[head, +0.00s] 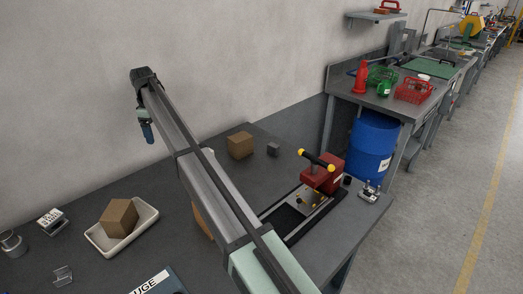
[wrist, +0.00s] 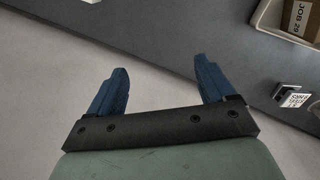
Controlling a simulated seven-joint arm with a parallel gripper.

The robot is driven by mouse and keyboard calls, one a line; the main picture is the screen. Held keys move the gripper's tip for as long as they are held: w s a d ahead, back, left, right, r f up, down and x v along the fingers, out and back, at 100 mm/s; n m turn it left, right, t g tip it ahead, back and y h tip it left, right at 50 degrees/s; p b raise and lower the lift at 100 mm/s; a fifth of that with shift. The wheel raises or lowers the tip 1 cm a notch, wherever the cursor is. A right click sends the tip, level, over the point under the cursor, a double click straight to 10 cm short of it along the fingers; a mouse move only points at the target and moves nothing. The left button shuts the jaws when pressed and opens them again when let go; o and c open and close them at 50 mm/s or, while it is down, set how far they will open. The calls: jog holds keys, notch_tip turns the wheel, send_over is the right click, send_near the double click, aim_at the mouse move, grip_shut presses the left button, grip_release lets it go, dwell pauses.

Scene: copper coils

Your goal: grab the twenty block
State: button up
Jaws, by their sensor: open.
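A small light block with dark lettering (head: 53,218) stands on the grey bench at the left, beside the tray. It also shows at the right of the wrist view (wrist: 291,97). Its lettering is too small to read surely, so I cannot tell whether it says twenty. A plain small grey block (head: 273,149) stands at the back of the bench. My gripper (head: 149,134) is raised near the wall, above the bench. In the wrist view its two blue fingers (wrist: 161,68) are wide apart with nothing between them. The lettered block is right of them, apart.
A cream tray (head: 96,240) holds a brown box (head: 118,217). Another brown box (head: 240,145) stands farther back. A metal cylinder (head: 12,243) and small bracket (head: 63,275) are at left. A red machine (head: 323,175) stands right. My arm hides part of the bench.

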jog(key=w+d+f+m, duration=0.1)
jog(key=w+d, duration=0.3)
jog(key=d, duration=0.8)
jog(key=w+d+m, duration=0.2)
jog(key=w+d, duration=0.2)
jog(key=d, duration=0.8)
jog(key=n+t+h, duration=0.3)
jog(key=n+t, duration=0.1)
jog(key=n, duration=1.1)
send_near(273, 145)
jog(key=x, duration=0.5)
jog(key=shift+w+d, duration=0.3)
jog(key=shift+w, duration=0.1)
jog(key=shift+s+a+f+x, duration=0.1)
jog(key=shift+s+x, duration=0.05)
jog(key=shift+x, duration=0.7)
jog(key=shift+s+a+f+x, duration=0.1)
jog(key=shift+x, duration=0.8)
jog(key=shift+s+a+x, duration=0.1)
jog(key=shift+s+x, duration=0.05)
jog(key=shift+x, duration=0.7)
jog(key=c, duration=1.5)
